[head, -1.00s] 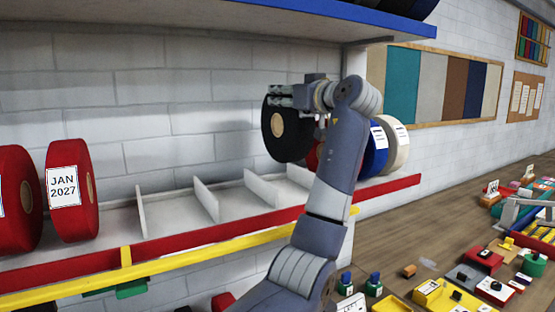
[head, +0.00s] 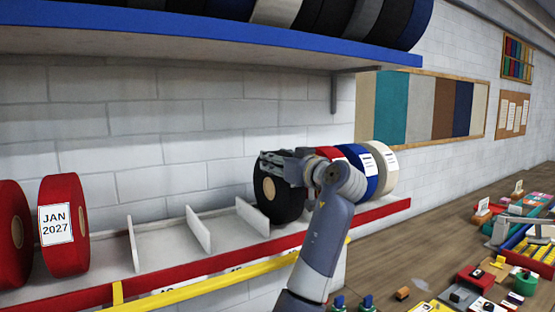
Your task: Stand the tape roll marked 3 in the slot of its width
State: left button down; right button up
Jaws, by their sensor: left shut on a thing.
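My left gripper (head: 282,160) is shut on a black tape roll (head: 287,205) with a tan core, gripping it near its top. The roll is upright, low over the red-edged shelf (head: 200,261), just right of the rightmost visible white divider (head: 252,217). I cannot tell whether its bottom touches the shelf. No number shows on it. The slots between the white dividers to its left are empty. My right gripper is not in view.
Red rolls, one labelled JAN 2027 (head: 63,226), stand at the left. Red, blue (head: 361,172) and cream (head: 385,168) rolls stand close right of the black roll. A blue-edged upper shelf (head: 210,42) hangs above. A yellow rail (head: 230,279) runs in front.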

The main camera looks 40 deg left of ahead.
pick_arm(q)
jog(key=c, duration=1)
grip_release()
jog(key=shift+o, duration=0.2)
jog(key=shift+s+d, duration=0.1)
jog(key=b+v, duration=0.6)
jog(key=v, duration=0.6)
jog(key=shift+r, duration=0.15)
